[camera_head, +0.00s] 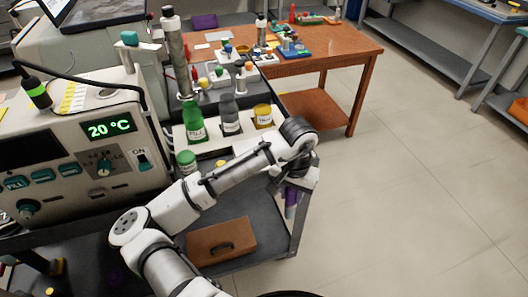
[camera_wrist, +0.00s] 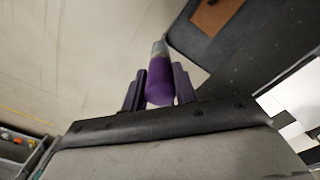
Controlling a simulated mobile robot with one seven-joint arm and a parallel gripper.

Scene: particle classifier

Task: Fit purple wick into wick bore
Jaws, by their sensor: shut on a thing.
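My gripper (camera_wrist: 159,84) is shut on the purple wick (camera_wrist: 160,82), a purple cylinder with a grey end pointing away from the palm. The two dark purple fingers stand on either side of it. In the head view my gripper (camera_head: 291,198) hangs off the right edge of the grey cart, pointing down over the floor, with a bit of purple between its fingers. I cannot make out the wick bore in either view.
The instrument (camera_head: 95,150) with a green 20 °C display stands at left. A white rack (camera_head: 215,142) holds green, grey and yellow bottles beside my arm. A brown case (camera_head: 219,240) lies on the lower shelf. An orange table (camera_head: 325,62) stands behind; floor at right is clear.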

